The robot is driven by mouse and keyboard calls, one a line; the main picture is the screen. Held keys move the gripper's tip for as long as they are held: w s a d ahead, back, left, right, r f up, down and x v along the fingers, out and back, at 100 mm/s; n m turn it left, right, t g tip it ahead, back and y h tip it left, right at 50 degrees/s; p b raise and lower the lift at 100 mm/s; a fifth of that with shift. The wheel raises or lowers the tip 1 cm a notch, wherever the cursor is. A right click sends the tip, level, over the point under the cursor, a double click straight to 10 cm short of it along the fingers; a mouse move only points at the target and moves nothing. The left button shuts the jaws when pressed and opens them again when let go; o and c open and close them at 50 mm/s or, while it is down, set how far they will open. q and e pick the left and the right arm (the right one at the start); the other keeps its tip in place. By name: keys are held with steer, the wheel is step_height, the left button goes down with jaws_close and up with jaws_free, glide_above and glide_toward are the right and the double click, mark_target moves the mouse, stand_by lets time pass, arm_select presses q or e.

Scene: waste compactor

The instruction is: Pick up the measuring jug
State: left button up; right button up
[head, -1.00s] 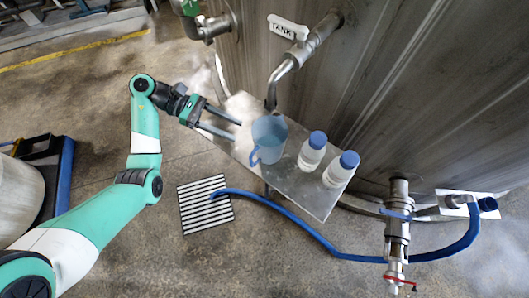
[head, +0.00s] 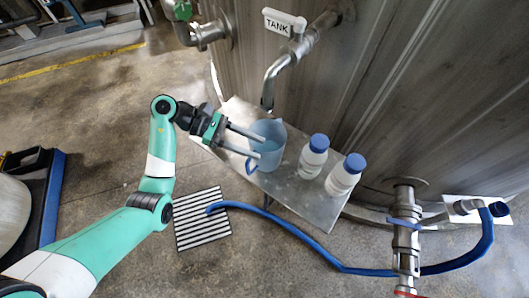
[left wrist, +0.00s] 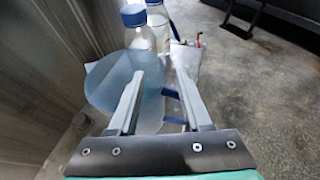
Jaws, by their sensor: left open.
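The measuring jug (head: 273,149) is translucent blue with a blue handle and stands upright on a metal shelf (head: 310,203) against the tank. It also shows in the left wrist view (left wrist: 108,84), mostly left of and between my fingers, with part of its handle near the right finger. My left gripper (head: 261,147) is open, its two fingers reaching over the jug's near left side in the head view. I cannot tell whether the fingers touch the jug. My right gripper is not in view.
Two white bottles with blue caps (head: 314,157) (head: 344,175) stand right of the jug on the shelf. A metal tap (head: 275,72) hangs above and behind the jug. A blue hose (head: 300,233) runs over the floor from a drain grate (head: 200,225).

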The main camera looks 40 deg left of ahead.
mark_target(262, 153)
arm_select(q)
steer(key=x, duration=0.3)
steer(key=shift+a, duration=0.1)
steer(key=shift+c, duration=0.3)
jaws_close()
stand_by(0.9)
